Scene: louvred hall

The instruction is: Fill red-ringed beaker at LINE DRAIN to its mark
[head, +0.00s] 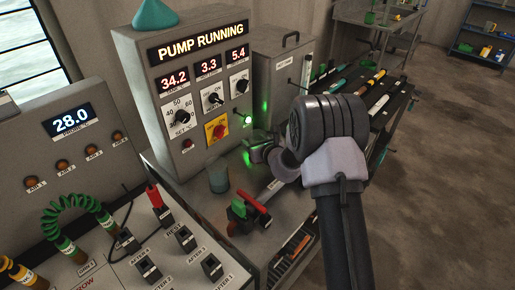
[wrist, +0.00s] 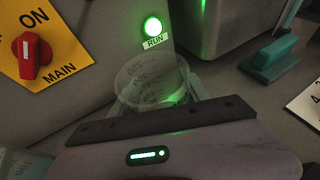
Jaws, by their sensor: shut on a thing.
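My gripper (head: 262,152) is over the bench in front of the pump panel, its fingers mostly hidden. In the wrist view a clear beaker (wrist: 150,76) with graduations shows just beyond my gripper's body, tinted green by the lamp. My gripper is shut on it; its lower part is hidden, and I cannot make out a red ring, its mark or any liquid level. A valve with green and red handles (head: 246,212) is on the bench to the left. I cannot read a LINE DRAIN label.
Another clear beaker with bluish contents (head: 218,179) stands left of my gripper. The pump panel (head: 196,88) reads PUMP RUNNING, with its green RUN lamp (wrist: 153,27) lit and red MAIN switch (wrist: 33,57) beside it. A grey box (head: 283,80) stands behind. A rack (head: 372,88) lies at right.

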